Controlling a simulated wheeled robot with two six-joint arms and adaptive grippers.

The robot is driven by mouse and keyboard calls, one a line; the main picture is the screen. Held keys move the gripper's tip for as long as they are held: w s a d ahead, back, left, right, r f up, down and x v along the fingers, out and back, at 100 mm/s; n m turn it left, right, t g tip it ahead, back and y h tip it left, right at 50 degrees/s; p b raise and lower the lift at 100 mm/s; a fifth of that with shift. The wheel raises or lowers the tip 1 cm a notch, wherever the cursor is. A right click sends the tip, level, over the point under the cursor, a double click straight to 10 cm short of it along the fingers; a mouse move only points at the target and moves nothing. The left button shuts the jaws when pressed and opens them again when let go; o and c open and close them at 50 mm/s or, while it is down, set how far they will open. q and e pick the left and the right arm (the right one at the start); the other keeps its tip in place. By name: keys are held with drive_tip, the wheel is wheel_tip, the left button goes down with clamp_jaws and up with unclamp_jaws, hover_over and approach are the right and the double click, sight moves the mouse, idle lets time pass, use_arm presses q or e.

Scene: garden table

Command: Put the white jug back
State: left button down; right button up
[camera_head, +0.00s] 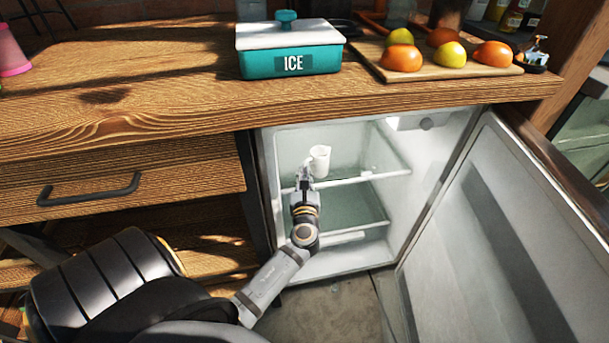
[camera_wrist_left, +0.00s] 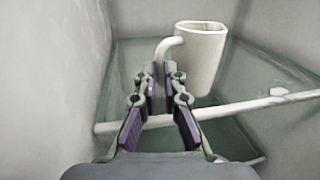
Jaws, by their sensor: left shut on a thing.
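The white jug (camera_head: 320,160) is inside the open fridge, at the upper glass shelf (camera_head: 345,176). In the left wrist view the jug (camera_wrist_left: 200,58) is upright, with its handle toward my gripper. My left gripper (camera_head: 303,180) reaches into the fridge from below. In the left wrist view the left gripper (camera_wrist_left: 160,78) has its fingertips around the lower end of the jug's handle and is shut on it. Whether the jug's base touches the shelf is hard to tell. My right gripper is not in view.
The fridge door (camera_head: 490,230) stands wide open to the right. A white rail (camera_wrist_left: 240,108) runs along the shelf's front edge. A teal ice box (camera_head: 290,55) and a board with fruit (camera_head: 440,62) stand on the wooden counter above. The shelf beside the jug is clear.

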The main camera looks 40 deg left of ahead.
use_arm(q)
drive_tip(key=shift+f+b, duration=0.45)
drive_tip(key=shift+f, duration=0.1)
drive_tip(key=c, duration=1.4)
unclamp_jaws()
drive_tip(key=v, duration=0.7)
drive_tip(key=shift+s+d, duration=0.2)
